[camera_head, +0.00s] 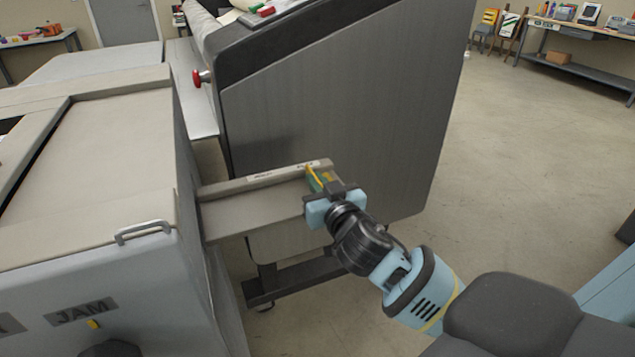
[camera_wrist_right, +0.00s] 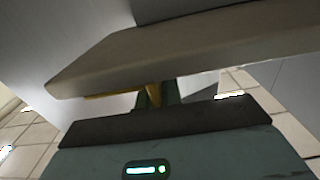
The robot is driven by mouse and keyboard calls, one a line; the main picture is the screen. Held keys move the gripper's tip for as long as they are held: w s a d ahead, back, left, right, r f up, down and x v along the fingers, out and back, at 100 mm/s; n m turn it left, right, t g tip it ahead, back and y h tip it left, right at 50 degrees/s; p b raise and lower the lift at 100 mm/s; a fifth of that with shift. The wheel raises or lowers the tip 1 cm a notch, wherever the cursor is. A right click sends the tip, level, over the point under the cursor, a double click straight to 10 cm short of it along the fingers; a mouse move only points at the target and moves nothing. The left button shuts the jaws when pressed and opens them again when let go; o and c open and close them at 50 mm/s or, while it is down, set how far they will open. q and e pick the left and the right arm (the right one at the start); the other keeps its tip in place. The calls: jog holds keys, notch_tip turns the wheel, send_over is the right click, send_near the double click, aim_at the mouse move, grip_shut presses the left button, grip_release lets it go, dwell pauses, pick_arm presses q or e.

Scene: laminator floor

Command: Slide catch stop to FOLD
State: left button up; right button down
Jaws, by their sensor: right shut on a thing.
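The catch rail (camera_head: 250,190) is a beige bar that sticks out to the right from the grey machine. Small pale labels lie along its top edge, too small to read surely. The catch stop (camera_head: 314,178) is a yellow piece at the right end of the rail, mostly hidden by my gripper. My right gripper (camera_head: 325,184) is shut on it at the rail's outer end. In the right wrist view, the yellow stop (camera_wrist_right: 153,94) shows between the dark fingers, just below the beige rail (camera_wrist_right: 150,60). My left gripper is not in view.
The grey machine with a JAM label (camera_head: 80,312) and a metal handle (camera_head: 144,231) stands at left. A large dark-sided machine (camera_head: 330,110) with a red knob (camera_head: 202,77) stands behind the rail. Open floor (camera_head: 530,180) lies to the right.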

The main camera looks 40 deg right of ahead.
aim_at(271, 208)
jog(key=a, duration=0.3)
jog(key=w+a, duration=0.1)
jog(key=a, duration=0.2)
jog(key=w+a, duration=0.1)
jog(key=a, duration=0.3)
jog(key=shift+w+f, duration=0.15)
jog(key=c, duration=1.6)
grip_release()
jog(key=shift+w+a, duration=0.1)
jog(key=shift+a, duration=0.1)
jog(key=shift+o, duration=0.2)
jog(key=shift+d, duration=0.1)
jog(key=v, duration=0.8)
jog(key=shift+d+b, duration=0.1)
jog(key=shift+b, duration=0.2)
